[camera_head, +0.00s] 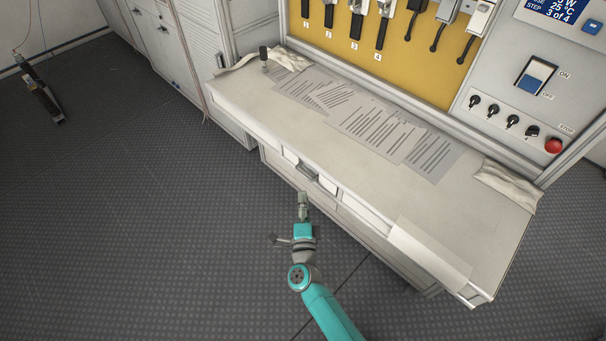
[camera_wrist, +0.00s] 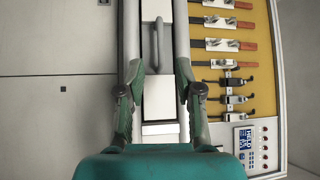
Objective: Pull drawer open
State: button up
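The drawer (camera_head: 327,184) has a pale front set under the worktop's front edge, and it looks closed. Its grey bar handle (camera_head: 307,172) is at the middle of that front. My gripper (camera_head: 303,200) is in front of the drawer, just short of the handle in the head view. In the wrist view my gripper (camera_wrist: 160,75) has its two fingers spread apart. The handle (camera_wrist: 159,45) shows between them, with a gap on each side. I see no contact. The pale drawer front (camera_wrist: 158,100) also shows between the fingers.
Printed sheets (camera_head: 365,125) and a dark-handled tool (camera_head: 263,55) lie on the worktop (camera_head: 250,100). A folded cloth (camera_head: 508,185) is at its right end. A yellow fuse board (camera_head: 400,65) and a switch panel (camera_head: 540,100) stand behind. The floor (camera_head: 150,230) in front is largely clear.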

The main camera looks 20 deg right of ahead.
aim_at(303, 174)
jog(key=x, duration=0.9)
jog(key=shift+w+d+r, duration=0.1)
jog(key=shift+w, duration=0.25)
grip_shut()
